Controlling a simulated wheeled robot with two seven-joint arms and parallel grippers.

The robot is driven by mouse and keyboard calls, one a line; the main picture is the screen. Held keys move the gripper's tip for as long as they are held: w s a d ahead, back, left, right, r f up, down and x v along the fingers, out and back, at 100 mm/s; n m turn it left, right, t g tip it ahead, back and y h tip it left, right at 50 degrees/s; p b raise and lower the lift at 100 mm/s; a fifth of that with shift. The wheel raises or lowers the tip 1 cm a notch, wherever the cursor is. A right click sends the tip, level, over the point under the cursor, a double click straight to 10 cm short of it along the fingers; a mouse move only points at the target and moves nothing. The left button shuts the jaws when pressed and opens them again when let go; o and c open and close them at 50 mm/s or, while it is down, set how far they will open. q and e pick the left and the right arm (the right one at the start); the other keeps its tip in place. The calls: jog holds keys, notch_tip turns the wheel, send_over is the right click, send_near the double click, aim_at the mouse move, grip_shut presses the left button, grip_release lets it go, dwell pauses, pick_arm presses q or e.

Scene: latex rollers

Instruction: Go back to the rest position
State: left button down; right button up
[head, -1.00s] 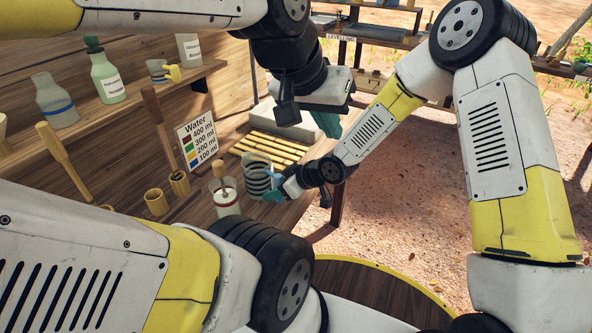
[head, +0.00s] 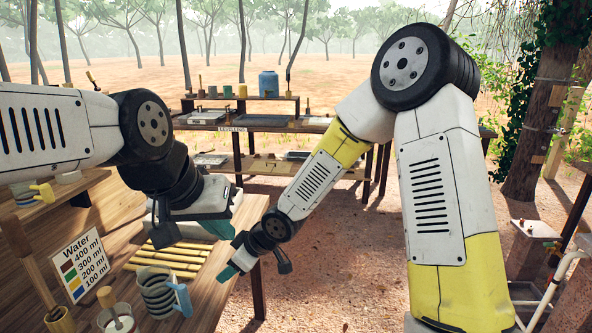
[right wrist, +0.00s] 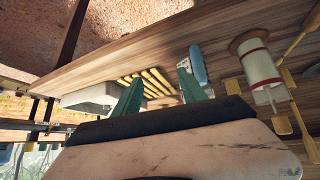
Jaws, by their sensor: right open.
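In the head view my left gripper (head: 222,226) hangs over the table at the end of the arm from the left. Its teal fingers show side-on, so I cannot tell whether they are parted. My right gripper (head: 232,268) is low by the table edge, to the right of a striped grey jug (head: 155,293) with a blue handle, and apart from it. In the right wrist view its two teal fingers (right wrist: 160,92) are spread with nothing held. The jug's blue handle (right wrist: 198,66) shows beyond the fingers there, with much of the jug hidden.
The wooden table (head: 225,300) holds a sign (head: 82,262), yellow rollers (head: 165,262) and a white container with a red line (right wrist: 258,62). A shelf stand (head: 260,123) is at the back. Bare ground lies right of the table; a tree (head: 545,110) stands farther right.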

jog(key=d+r+m+t+h, duration=0.2)
jog(key=d+r+m+h, duration=0.15)
jog(key=d+r, duration=0.55)
jog(key=d+r+m+t+h, duration=0.15)
jog(key=d+r+m, duration=0.3)
jog(key=d, duration=0.85)
jog(key=s+d+r+m, duration=0.6)
jog(key=s+d+r, duration=0.2)
jog(key=s, duration=0.6)
jog(key=d, duration=0.2)
jog(key=shift+s+d, duration=0.25)
jog(key=shift+d, duration=0.1)
jog(key=shift+g, duration=0.25)
